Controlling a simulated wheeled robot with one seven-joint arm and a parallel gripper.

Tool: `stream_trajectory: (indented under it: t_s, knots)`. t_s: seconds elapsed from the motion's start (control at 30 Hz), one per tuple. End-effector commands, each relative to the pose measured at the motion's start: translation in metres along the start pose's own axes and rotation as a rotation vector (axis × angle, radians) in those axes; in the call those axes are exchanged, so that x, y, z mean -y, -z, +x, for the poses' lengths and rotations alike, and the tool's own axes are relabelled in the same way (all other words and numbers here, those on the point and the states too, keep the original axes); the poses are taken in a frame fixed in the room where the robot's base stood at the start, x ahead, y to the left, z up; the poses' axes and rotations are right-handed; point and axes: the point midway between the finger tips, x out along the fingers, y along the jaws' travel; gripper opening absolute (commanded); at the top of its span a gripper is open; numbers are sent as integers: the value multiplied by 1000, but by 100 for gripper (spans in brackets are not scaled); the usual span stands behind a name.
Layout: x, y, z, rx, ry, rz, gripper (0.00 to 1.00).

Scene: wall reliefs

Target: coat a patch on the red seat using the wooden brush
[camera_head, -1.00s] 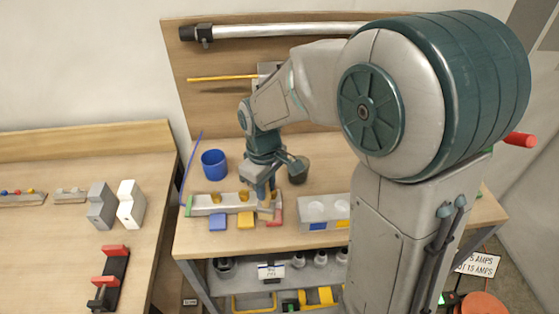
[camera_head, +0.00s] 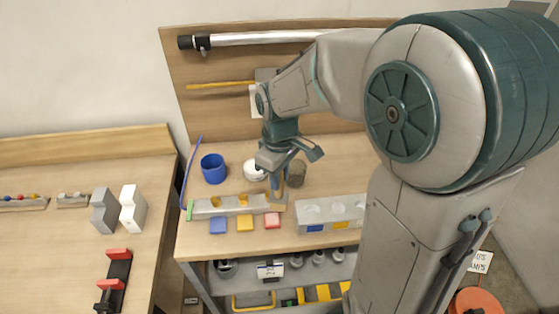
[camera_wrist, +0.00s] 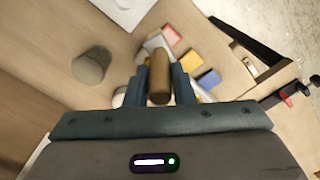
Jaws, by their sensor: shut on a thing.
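My gripper (camera_head: 277,192) is shut on the wooden brush, whose brown handle (camera_wrist: 160,75) stands between the fingers in the wrist view. In the head view the gripper is just behind the right end of the long grey block, and the brush is mostly hidden by the fingers. The red seat (camera_head: 272,221) is a small square pad in front of that block, right of the yellow and blue pads. It also shows in the wrist view (camera_wrist: 172,33), beyond the brush. The brush is apart from it. Whether the seat bears a coat is too small to tell.
The long grey block (camera_head: 205,207) has yellow recesses. A yellow pad (camera_head: 245,223) and a blue pad (camera_head: 218,226) lie beside the red seat. A blue cup (camera_head: 213,168), a white pot (camera_head: 254,170) and a dark cup (camera_head: 297,173) stand behind.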

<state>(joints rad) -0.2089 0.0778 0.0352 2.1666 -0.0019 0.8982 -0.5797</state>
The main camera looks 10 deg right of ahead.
Motion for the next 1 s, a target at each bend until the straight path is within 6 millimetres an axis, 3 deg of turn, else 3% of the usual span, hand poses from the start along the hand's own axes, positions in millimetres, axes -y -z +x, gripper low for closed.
stream_trajectory:
  t_s: [0.1, 0.3, 1.0]
  knots:
    - [0, 0, -15, -1, -1, 0, 0]
    - [0, 0, -27, 0, 0, 0, 0]
    - [0, 0, -27, 0, 0, 0, 0]
